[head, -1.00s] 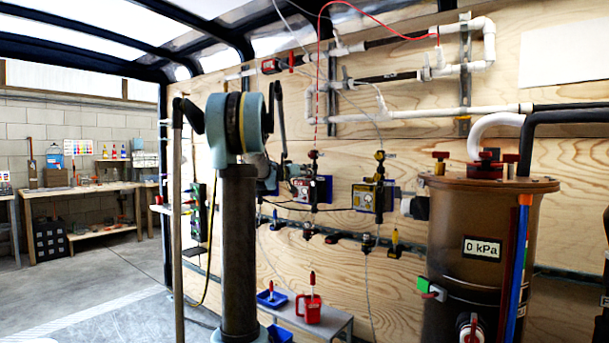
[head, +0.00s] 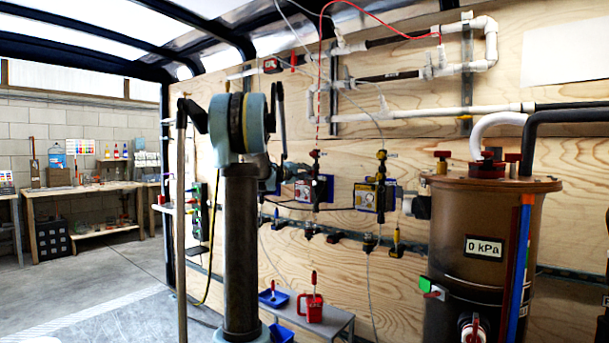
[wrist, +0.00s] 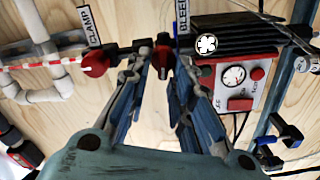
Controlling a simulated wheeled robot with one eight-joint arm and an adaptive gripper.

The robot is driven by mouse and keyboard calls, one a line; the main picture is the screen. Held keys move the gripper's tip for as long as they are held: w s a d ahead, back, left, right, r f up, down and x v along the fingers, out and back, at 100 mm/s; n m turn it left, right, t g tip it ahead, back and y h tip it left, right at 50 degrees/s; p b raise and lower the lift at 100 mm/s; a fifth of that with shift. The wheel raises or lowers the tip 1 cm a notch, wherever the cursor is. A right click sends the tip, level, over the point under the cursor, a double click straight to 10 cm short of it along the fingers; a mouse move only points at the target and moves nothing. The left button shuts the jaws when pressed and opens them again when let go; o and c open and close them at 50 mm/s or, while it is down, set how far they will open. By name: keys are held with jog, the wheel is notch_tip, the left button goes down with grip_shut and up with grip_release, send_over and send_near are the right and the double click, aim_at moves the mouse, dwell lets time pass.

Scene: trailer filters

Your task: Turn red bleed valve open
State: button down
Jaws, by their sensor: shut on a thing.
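The red bleed valve (wrist: 164,70) shows in the wrist view under the partly hidden BLEED label. My gripper (wrist: 163,66) is shut on it, with a fingertip on either side of its red part. The fingers cover much of the valve, so its exact angle is hard to tell. In the head view my arm reaches to the wooden wall, near the left small pump unit (head: 303,190). My arm hides part of that area, and the grip is too small to make out there.
A second red knob (wrist: 95,64) sits left of my fingers under the CLAMP label (wrist: 90,25). A red and white gauge box (wrist: 236,86) is close on the right. A brown tank (head: 485,260) reading 0 kPa stands at right. A red jug (head: 308,308) is on a low bench.

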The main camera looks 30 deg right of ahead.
jog(key=shift+a+f+n, duration=0.1)
jog(key=shift+f+n, duration=0.1)
jog(key=shift+n, duration=0.8)
jog(key=shift+a+f+n, duration=0.1)
jog(key=shift+f+n, duration=0.05)
jog(key=shift+n, duration=0.85)
jog(key=shift+d, duration=0.1)
jog(key=c, duration=1.5)
grip_release()
jog(key=shift+w, duration=0.15)
jog(key=shift+c, duration=0.2)
jog(key=v, duration=1.2)
jog(key=shift+f, duration=0.1)
